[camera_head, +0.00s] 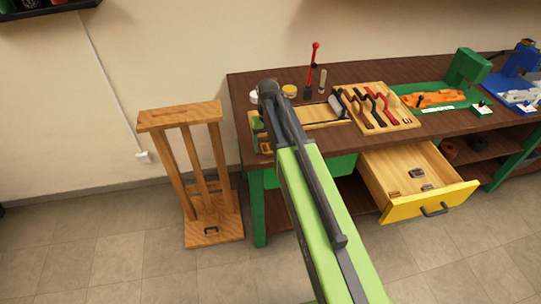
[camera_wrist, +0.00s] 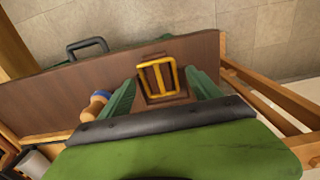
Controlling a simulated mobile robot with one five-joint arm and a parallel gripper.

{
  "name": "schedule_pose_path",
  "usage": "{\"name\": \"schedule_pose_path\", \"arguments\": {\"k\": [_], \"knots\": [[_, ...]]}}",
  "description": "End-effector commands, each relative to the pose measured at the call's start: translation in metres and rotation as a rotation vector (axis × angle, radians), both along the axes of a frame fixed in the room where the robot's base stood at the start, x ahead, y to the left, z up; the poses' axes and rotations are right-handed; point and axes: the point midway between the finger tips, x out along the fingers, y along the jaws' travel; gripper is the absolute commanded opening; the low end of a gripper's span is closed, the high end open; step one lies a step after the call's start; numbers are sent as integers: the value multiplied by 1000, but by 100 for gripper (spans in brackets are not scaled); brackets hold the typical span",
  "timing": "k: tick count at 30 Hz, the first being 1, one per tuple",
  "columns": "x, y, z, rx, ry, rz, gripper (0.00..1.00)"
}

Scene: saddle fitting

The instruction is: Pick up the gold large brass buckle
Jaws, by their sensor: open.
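The gold buckle (camera_wrist: 158,77) is a rectangular frame with a centre bar. In the wrist view it lies on a small brown piece near the edge of the dark brown bench top (camera_wrist: 50,105). My gripper (camera_wrist: 160,92) is open, with one green finger to each side of the buckle and nothing held. In the head view the buckle shows as a small yellow patch (camera_head: 266,148) at the bench's front left corner, below my gripper (camera_head: 258,132), partly hidden. I cannot tell how far the fingertips are above it.
A blue-ended wooden tool (camera_wrist: 95,105) lies close to the left finger in the wrist view. A wooden tool rack (camera_head: 385,110) stands on the bench. An open yellow-fronted drawer (camera_head: 440,205) juts out at the right. A wooden stand (camera_head: 180,116) is left of the bench.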

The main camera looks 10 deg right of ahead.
Motion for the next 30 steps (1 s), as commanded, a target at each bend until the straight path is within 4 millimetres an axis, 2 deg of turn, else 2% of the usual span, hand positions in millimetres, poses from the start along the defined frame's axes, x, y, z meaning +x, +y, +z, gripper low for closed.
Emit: {"name": "schedule_pose_path", "arguments": {"k": [1,8,23,30], "knots": [[0,0,-11,0,0,0,73],[0,0,-7,0,0,0,71],[0,1,-7,0,0,1,6],[0,1,-6,0,0,1,6]]}}
